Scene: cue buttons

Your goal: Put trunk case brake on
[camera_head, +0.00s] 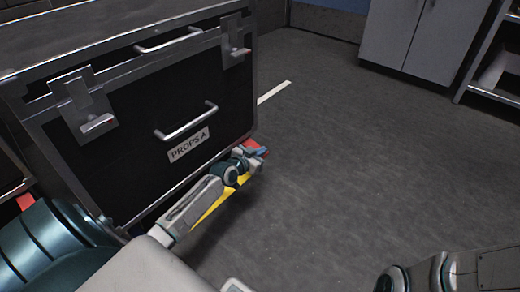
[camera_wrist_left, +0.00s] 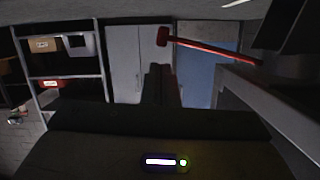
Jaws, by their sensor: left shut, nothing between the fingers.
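The trunk case (camera_head: 140,140) is a black box with metal edges, latches and a "PROPS A" label, at the left in the head view. My left gripper (camera_head: 258,151) is by its lower right corner, partly hidden by my own wrist. In the left wrist view its fingers (camera_wrist_left: 161,85) are shut and empty. A red bit (camera_head: 251,144) shows at the gripper in the head view; contact cannot be told.
Open grey floor (camera_head: 370,170) lies right of the case, with a white stripe (camera_head: 274,92). A grey cabinet (camera_head: 410,38) and a shelf (camera_head: 495,80) stand at the back. Part of my right arm shows at the lower right.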

